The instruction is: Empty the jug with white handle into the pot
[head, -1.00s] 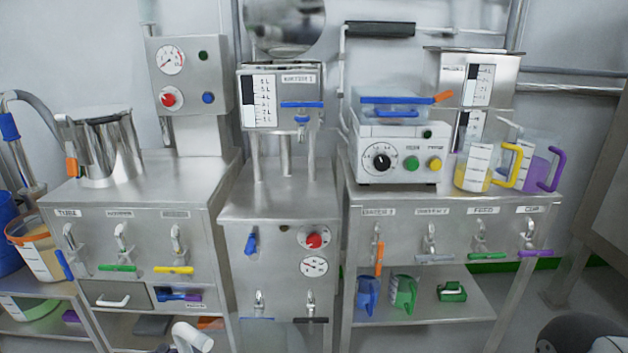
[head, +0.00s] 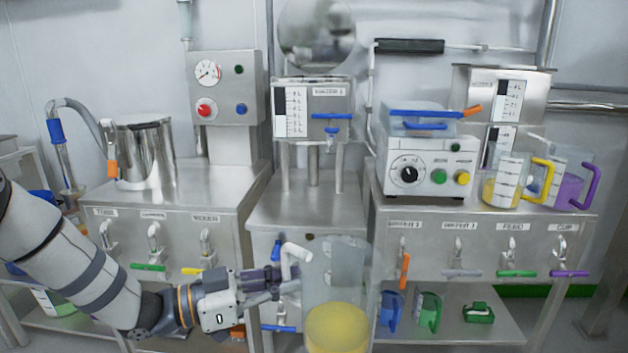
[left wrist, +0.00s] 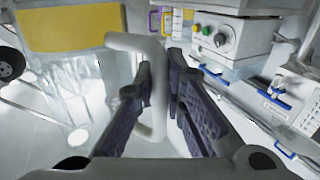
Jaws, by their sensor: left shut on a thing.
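The jug with the white handle (head: 338,322) is clear, with yellow contents in its lower part. It is held roughly upright in front of the middle bench, and its base is cut off by the frame. My left gripper (head: 288,280) is shut on its white handle (head: 297,254). In the left wrist view the handle (left wrist: 150,92) runs between the two dark fingers (left wrist: 160,105), with the yellow contents (left wrist: 65,30) at upper left. A shiny steel pot (head: 147,155) stands on the left bench, its inside hidden. My right gripper is not in view.
Steel benches (head: 308,208) stand in a row, with taps along their fronts. A white control box (head: 428,166) and two jugs, with yellow (head: 503,185) and purple (head: 570,180) handles, stand on the right bench. A hose (head: 62,150) rises left of the pot.

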